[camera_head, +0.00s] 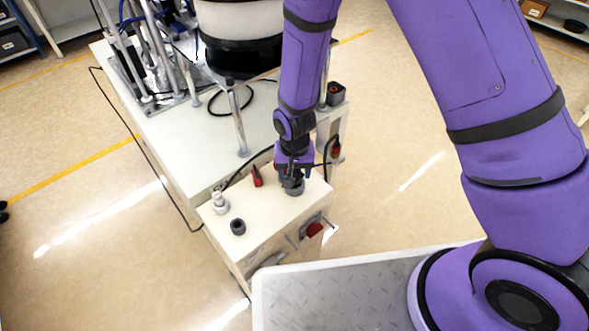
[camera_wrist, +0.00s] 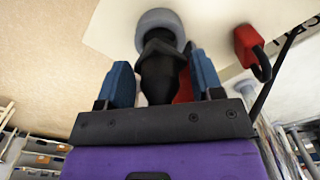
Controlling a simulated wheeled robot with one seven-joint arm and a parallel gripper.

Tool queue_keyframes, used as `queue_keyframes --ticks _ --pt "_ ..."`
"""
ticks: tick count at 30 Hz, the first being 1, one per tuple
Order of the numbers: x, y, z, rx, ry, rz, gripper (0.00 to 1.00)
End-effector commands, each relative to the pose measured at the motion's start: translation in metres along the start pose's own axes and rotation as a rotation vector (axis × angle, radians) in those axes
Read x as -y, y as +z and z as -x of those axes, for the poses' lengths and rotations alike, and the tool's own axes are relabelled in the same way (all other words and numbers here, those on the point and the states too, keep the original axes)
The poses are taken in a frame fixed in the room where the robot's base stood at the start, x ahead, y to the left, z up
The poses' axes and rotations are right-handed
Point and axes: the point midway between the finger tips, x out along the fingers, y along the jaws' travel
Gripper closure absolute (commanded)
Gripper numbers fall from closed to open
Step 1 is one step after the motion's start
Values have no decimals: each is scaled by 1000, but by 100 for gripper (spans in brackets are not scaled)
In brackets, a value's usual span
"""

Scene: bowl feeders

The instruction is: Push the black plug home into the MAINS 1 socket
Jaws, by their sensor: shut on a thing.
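The black plug (camera_wrist: 160,75) is between the two blue-padded fingers of my gripper (camera_wrist: 160,66), which is shut on it. In the head view my gripper (camera_head: 293,172) points down at the right part of the cream box top, where it hides most of the plug. A round grey socket (camera_head: 294,187) is right under the gripper. In the wrist view the plug's far end overlaps this grey socket ring (camera_wrist: 160,20) and is in line with it. I cannot tell how deep the plug sits. No MAINS 1 label is legible.
The cream box (camera_head: 262,208) also carries a second dark socket (camera_head: 238,227), a white fitting (camera_head: 220,202) and a red piece (camera_head: 257,176). A red switch (camera_head: 314,229) is on its side. Black cables and a bowl feeder (camera_head: 240,50) stand behind on the white table.

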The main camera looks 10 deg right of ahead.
Motion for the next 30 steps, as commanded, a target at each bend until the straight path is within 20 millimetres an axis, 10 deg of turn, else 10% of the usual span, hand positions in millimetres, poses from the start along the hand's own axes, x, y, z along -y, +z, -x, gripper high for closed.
queue_keyframes --ticks 30 --pt "0 0 -10 0 0 0 72"
